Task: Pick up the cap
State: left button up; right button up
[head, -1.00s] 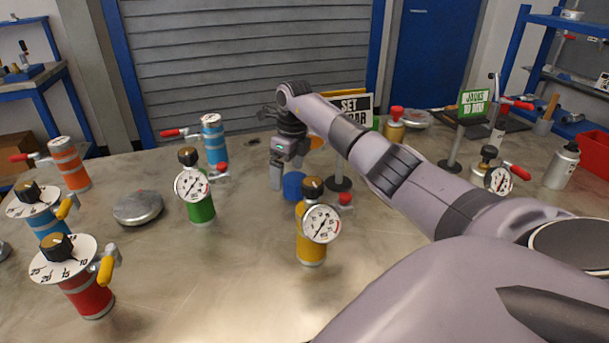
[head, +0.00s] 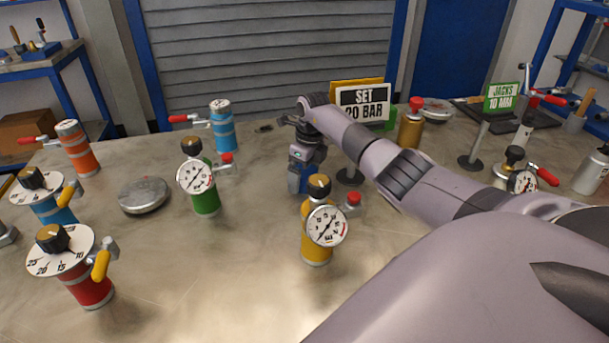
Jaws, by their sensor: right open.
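A grey round lid-like disc (head: 144,195) lies flat at the left of the table, well away from the gripper. My left gripper is not in view.
The yellow vessel with a gauge stands just in front of my right gripper. A green gauged vessel (head: 206,203) stands to its left. A stand with a SET 20 BAR sign (head: 364,104) is close at its right. The front middle of the table (head: 210,285) is clear.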

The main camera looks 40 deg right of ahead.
jog(key=shift+f, duration=0.25)
jog(key=c, duration=1)
jog(key=shift+r, duration=0.15)
jog(key=shift+c, duration=0.2)
notch_tip(320, 180, up, 28)
jog(key=p, duration=0.1)
jog(key=shift+a, duration=0.1)
